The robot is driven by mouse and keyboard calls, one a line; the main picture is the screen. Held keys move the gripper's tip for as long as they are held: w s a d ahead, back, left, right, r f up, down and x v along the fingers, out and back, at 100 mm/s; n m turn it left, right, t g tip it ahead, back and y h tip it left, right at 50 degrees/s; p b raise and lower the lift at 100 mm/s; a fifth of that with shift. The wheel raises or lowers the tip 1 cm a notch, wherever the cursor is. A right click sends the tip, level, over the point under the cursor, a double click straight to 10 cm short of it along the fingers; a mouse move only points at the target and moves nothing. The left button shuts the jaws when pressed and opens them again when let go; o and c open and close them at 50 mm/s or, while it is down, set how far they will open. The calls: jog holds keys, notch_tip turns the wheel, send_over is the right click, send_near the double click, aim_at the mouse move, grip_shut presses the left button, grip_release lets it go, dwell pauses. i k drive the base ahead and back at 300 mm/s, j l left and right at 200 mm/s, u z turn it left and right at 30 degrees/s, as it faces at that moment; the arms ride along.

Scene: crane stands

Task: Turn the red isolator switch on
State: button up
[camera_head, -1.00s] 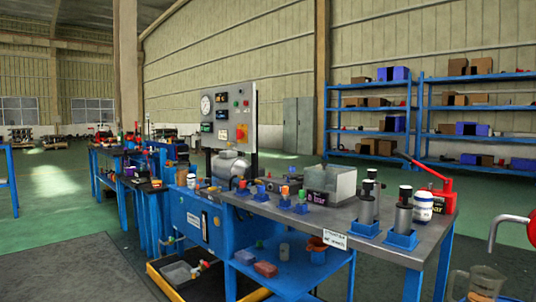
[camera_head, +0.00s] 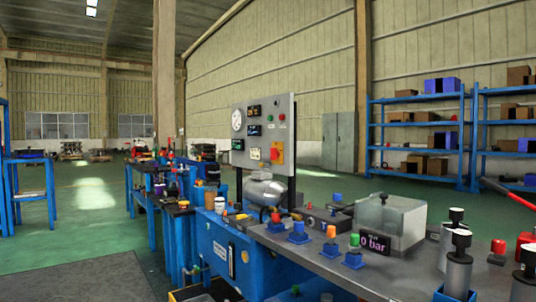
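A grey control panel (camera_head: 264,133) stands upright behind the blue workbench, near the middle of the head view. A red switch (camera_head: 275,154) on an orange-yellow plate sits at the panel's lower right and looks like the isolator. It is too small to tell which way its handle is turned. The panel also carries a round gauge (camera_head: 238,120), small dark displays (camera_head: 254,112), and red and green buttons (camera_head: 282,118). My gripper is not in view.
The blue workbench (camera_head: 330,262) holds a silver motor-like cylinder (camera_head: 266,190), a clear box (camera_head: 390,222), colour-capped valves (camera_head: 298,232) and metal cylinders (camera_head: 458,262). Blue shelving (camera_head: 418,133) stands behind right. Open green floor (camera_head: 90,215) lies left.

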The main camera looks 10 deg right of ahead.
aim_at(275, 153)
jog(key=i+j, duration=0.4)
jog(key=i, duration=0.15)
jog(key=i+j, duration=0.35)
jog(key=i, duration=0.25)
jog(key=i+j, duration=0.4)
jog(key=i, duration=0.15)
jog(key=u, duration=0.05)
